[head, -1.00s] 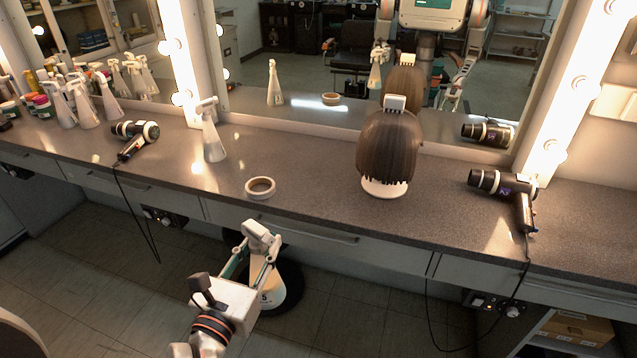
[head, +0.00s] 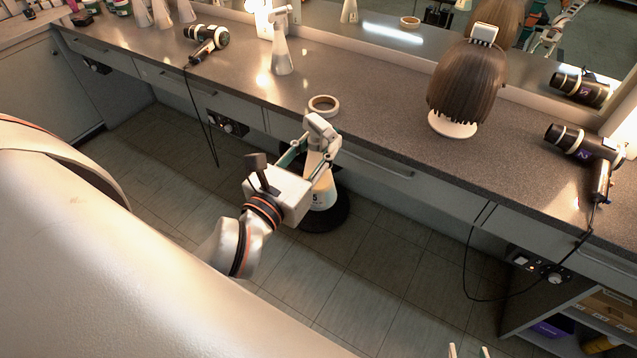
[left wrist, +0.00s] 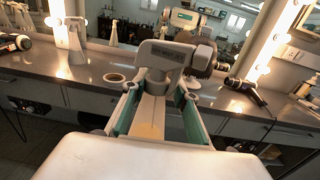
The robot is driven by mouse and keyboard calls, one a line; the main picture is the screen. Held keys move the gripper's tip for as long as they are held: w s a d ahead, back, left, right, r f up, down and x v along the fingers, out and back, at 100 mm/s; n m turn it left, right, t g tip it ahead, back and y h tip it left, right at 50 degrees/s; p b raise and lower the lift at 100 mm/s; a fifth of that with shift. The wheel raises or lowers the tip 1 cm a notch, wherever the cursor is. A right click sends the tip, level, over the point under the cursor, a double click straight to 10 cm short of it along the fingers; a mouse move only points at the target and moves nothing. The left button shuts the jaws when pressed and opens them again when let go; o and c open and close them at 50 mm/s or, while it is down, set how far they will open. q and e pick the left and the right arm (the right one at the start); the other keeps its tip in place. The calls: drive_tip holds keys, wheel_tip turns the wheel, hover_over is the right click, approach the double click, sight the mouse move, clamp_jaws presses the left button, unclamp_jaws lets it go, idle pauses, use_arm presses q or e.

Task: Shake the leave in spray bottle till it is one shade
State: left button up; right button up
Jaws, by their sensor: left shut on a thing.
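My left gripper (head: 305,165) is shut on a white spray bottle (head: 322,190) in front of the counter, over the floor. The bottle is nearly upright, its trigger head above the fingers and a dark number on its lower body. In the left wrist view its trigger head (left wrist: 168,55) and tapering neck show, with a tan area below a paler one; its lower end is hidden by my gripper. I cannot tell whether the whole content is one shade. My right gripper (head: 468,351) shows only as two parted fingertips at the bottom edge of the head view.
The counter (head: 370,130) holds another spray bottle (head: 281,45), a tape ring (head: 323,105), a wig on a stand (head: 467,85) and hair dryers (head: 585,145) (head: 207,38). Dryer cords hang down its front. A dark round base (head: 325,215) is below the held bottle.

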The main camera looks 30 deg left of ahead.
sight(313, 168)
use_arm(q)
drive_tip(key=shift+a+r, duration=0.1)
drive_tip(key=shift+r, duration=0.7)
wheel_tip(313, 168, down, 6)
drive_tip(key=shift+f, duration=0.1)
drive_tip(key=shift+r, duration=3.1)
wheel_tip(313, 168, down, 6)
drive_tip(key=shift+r, duration=0.1)
drive_tip(key=shift+f, duration=0.2)
